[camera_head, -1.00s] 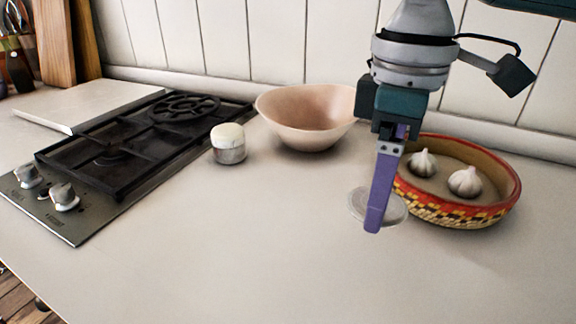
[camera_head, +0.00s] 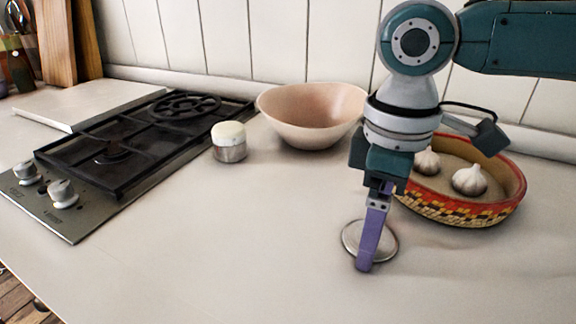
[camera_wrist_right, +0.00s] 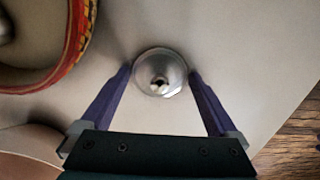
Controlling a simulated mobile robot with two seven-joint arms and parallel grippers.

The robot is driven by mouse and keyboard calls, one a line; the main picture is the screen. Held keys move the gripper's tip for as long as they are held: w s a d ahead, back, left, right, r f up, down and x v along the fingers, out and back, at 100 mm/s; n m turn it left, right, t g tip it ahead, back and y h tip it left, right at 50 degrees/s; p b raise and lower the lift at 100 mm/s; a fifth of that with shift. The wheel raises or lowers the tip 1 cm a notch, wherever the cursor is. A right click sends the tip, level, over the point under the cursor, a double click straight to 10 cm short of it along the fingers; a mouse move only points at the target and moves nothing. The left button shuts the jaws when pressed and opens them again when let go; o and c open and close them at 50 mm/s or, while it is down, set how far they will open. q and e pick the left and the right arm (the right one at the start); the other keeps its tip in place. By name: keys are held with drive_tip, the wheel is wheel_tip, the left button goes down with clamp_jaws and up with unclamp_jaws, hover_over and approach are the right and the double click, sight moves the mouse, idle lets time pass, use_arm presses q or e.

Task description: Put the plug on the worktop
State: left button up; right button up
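The plug (camera_head: 385,243) is a round metal disc with a small knob or hole at its centre. In the right wrist view the plug (camera_wrist_right: 160,88) lies between the two purple fingertips, with one finger at each side edge. My right gripper (camera_head: 367,255) points down, with its fingers around the plug. The near finger hides part of the disc in the head view. The plug is at or just above the pale worktop (camera_head: 250,250); whether it touches is hard to tell. My left gripper is not in view.
A patterned basket (camera_head: 470,212) with garlic bulbs (camera_head: 469,181) stands right of the gripper. A pink bowl (camera_head: 312,120) and a small white-topped jar (camera_head: 229,143) stand behind to the left. A gas hob (camera_head: 120,150) fills the left. The front of the worktop is clear.

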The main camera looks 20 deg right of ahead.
wheel_tip(320, 180, up, 12)
drive_tip(key=shift+r+p, duration=0.2)
drive_tip(key=shift+p, duration=0.65)
drive_tip(key=shift+s+f, duration=0.1)
